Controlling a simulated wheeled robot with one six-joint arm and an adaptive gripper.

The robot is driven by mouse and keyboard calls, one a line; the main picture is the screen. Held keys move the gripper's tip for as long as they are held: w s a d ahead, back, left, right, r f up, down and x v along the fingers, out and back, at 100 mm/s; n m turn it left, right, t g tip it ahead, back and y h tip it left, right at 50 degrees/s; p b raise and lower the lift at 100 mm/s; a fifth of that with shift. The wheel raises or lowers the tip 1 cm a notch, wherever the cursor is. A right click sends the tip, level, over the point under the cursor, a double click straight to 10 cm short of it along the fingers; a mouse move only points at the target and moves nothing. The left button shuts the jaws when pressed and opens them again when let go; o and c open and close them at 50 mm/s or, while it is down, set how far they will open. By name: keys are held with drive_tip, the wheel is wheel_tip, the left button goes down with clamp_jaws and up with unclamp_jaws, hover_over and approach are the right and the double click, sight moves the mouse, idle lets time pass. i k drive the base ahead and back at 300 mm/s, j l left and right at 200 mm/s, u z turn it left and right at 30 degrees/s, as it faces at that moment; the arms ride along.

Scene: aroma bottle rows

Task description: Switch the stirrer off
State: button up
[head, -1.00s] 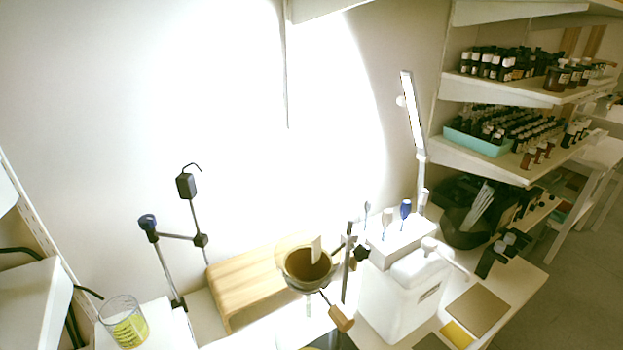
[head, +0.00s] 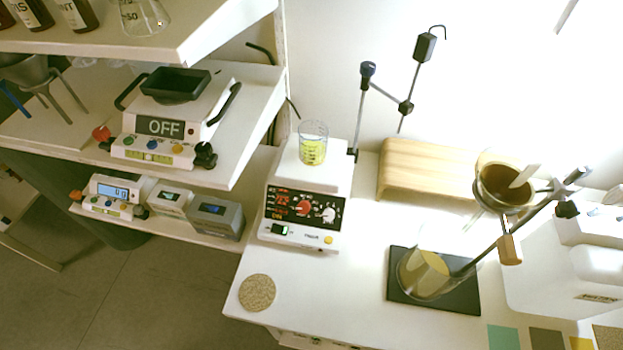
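The stirrer (head: 308,232) is a white box on the bench, in the middle of the head view. A glass beaker (head: 313,150) with yellow-green liquid stands on its top plate. Its dark front panel shows lit red digits (head: 282,200), a red knob (head: 304,208) and a white knob (head: 328,214). Below the panel are a small dark switch with a green-lit part (head: 280,229) and a yellow button (head: 328,240). The front of the stirrer is unobstructed. My gripper is not in view.
A device with an "OFF" sign (head: 161,127) stands on the left shelf (head: 228,150). Smaller meters (head: 112,195) sit below it. A cork mat (head: 257,292) lies in front of the stirrer. A clamp stand with a funnel (head: 503,190) and glass vessel (head: 424,273) stands right.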

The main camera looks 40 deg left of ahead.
sight(275, 228)
drive_tip(key=u, duration=1.35)
